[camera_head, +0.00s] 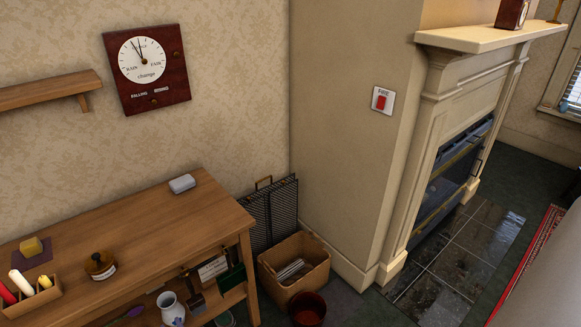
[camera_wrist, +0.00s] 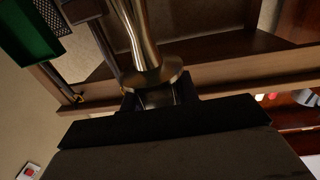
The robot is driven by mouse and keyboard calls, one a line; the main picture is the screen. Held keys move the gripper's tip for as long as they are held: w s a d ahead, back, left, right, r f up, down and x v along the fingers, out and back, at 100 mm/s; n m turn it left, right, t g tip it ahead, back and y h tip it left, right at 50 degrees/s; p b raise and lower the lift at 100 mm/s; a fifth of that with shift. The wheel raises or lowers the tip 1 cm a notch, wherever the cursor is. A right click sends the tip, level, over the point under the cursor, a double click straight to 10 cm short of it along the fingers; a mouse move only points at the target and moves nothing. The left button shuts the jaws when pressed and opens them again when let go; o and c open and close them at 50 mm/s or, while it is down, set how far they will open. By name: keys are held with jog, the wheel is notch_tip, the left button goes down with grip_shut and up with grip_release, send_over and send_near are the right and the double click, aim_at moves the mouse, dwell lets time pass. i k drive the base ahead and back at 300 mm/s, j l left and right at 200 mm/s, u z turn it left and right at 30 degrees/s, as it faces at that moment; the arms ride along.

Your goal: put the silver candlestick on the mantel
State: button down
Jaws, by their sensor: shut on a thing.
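My gripper (camera_wrist: 157,98) shows only in the wrist view, at the lower middle. Its dark jaws are shut on the silver candlestick (camera_wrist: 137,32). The candlestick's shiny stem runs up out of the picture, with a round flange (camera_wrist: 152,78) just above the jaws. The part between the jaws is mostly hidden. The mantel (camera_head: 480,38) is a cream shelf over the fireplace at the upper right of the head view. Neither gripper nor candlestick shows in the head view.
On the mantel stand a dark red boxed object (camera_head: 511,14) and a brass item (camera_head: 556,10); its near left end is bare. A wooden table (camera_head: 150,225) with small items is at left. A cardboard box (camera_head: 295,270) and red bucket (camera_head: 307,309) stand on the floor.

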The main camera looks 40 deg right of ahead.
aim_at(458, 33)
jog(key=z, duration=2.25)
jog(key=j+z, duration=0.3)
jog(key=i+j+z, duration=0.1)
jog(key=z, duration=0.2)
jog(key=j, duration=0.1)
